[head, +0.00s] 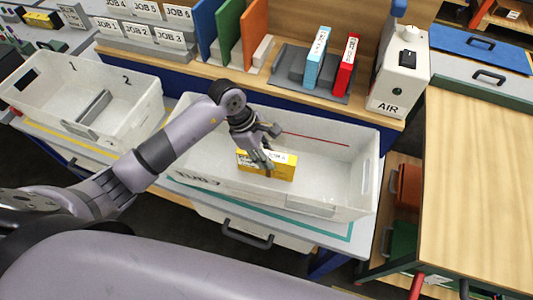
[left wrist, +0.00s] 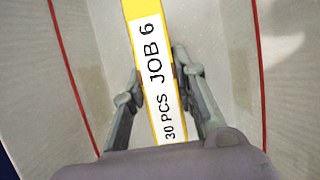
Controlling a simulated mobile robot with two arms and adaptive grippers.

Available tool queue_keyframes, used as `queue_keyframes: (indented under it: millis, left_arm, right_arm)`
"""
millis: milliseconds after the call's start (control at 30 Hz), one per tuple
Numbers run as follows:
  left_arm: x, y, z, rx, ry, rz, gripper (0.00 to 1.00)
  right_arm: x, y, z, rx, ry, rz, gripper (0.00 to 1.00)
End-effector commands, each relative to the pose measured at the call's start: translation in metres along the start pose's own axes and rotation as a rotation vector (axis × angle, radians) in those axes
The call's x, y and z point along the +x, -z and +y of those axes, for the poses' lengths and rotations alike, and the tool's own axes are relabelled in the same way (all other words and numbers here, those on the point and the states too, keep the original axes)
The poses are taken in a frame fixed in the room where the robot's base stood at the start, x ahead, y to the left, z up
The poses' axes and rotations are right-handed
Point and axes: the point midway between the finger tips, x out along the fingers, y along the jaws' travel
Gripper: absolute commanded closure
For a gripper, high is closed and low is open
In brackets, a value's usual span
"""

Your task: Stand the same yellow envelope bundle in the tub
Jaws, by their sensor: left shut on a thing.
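The yellow envelope bundle (head: 281,172) is inside the large white tub (head: 345,185), near its middle. It is upright on its long edge, with its narrow white label facing up. In the left wrist view the bundle (left wrist: 153,55) has a label reading "30 PCS JOB 6". My left gripper (head: 264,150) reaches down into the tub, shut on the bundle from above. In the left wrist view one finger of the gripper (left wrist: 158,85) lies on each side of it. I cannot tell whether the bundle's bottom touches the tub floor. My right gripper is out of view.
A second white tub (head: 140,105) with a grey divider stands at left. Behind are a shelf with a blue bundle (head: 317,62), a red bundle (head: 347,68) and a white AIR unit (head: 398,80). A wooden table (head: 480,180) is at right. Floor inside the tub is free around the bundle.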

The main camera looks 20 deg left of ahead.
Motion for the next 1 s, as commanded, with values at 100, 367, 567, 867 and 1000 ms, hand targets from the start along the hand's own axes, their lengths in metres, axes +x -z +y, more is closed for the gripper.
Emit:
queue_keyframes:
  millis: [100,367,567,867,1000]
  left_arm:
    - [0.004,0.001,0.0,0.001,0.0,0.0,1.0]
    - [0.002,0.001,0.0,0.0,0.001,0.0,0.56]
    - [0.002,0.001,0.0,0.0,0.001,0.0,0.54]
    - [-0.009,0.001,0.002,0.002,-0.004,0.0,0.54]
    - [-0.035,0.002,0.002,0.002,-0.006,0.003,0.54]
  right_arm:
    - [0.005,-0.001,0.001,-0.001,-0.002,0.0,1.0]
    - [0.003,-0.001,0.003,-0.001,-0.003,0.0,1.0]
    - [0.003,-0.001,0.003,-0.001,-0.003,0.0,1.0]
    - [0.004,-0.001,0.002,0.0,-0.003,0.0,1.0]
    - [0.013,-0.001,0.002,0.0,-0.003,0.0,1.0]
